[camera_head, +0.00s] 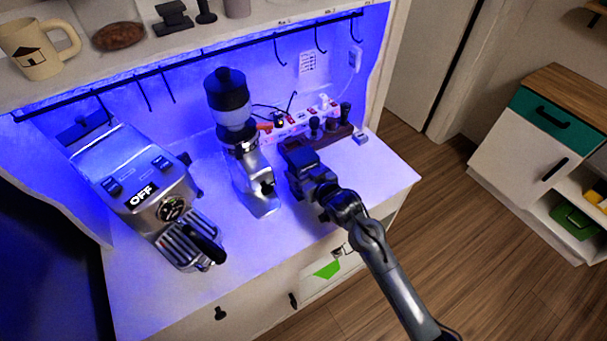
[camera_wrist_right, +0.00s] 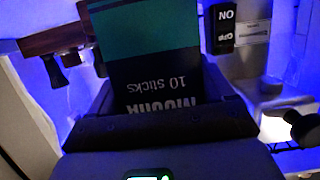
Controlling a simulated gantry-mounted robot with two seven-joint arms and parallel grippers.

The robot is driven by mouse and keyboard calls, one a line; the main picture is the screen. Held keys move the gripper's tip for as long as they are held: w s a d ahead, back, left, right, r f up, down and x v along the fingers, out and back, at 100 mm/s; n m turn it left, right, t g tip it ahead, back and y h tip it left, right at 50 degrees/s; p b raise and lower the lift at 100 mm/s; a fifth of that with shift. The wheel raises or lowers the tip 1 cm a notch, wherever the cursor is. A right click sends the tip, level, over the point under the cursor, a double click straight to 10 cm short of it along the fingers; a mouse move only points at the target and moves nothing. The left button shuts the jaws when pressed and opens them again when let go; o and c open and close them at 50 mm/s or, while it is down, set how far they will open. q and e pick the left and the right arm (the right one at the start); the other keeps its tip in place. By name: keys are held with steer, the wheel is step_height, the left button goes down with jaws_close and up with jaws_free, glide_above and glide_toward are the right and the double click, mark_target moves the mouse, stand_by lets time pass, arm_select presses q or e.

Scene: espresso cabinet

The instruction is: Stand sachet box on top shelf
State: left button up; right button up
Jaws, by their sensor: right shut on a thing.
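The sachet box (camera_wrist_right: 150,45) is teal and black, with "10 sticks" printed upside down in the right wrist view. My right gripper (camera_head: 298,158) is shut on it, and the box stands out beyond the fingers in that view. In the head view the gripper is over the right part of the lit counter, right of the grinder; the box is hard to tell from the dark gripper there. The top shelf (camera_head: 280,22) runs along the upper edge of the head view. My left gripper is not in view.
The shelf holds a mug (camera_head: 40,47), a brown oval item (camera_head: 118,36) and dark tools (camera_head: 174,17). A hook rail (camera_head: 215,56) hangs under it. On the counter stand the espresso machine (camera_head: 140,190), grinder (camera_head: 235,130) and a dark holder with black-handled tools (camera_head: 325,138).

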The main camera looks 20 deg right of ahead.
steer(key=shift+c, duration=0.9)
steer(key=shift+r, duration=0.1)
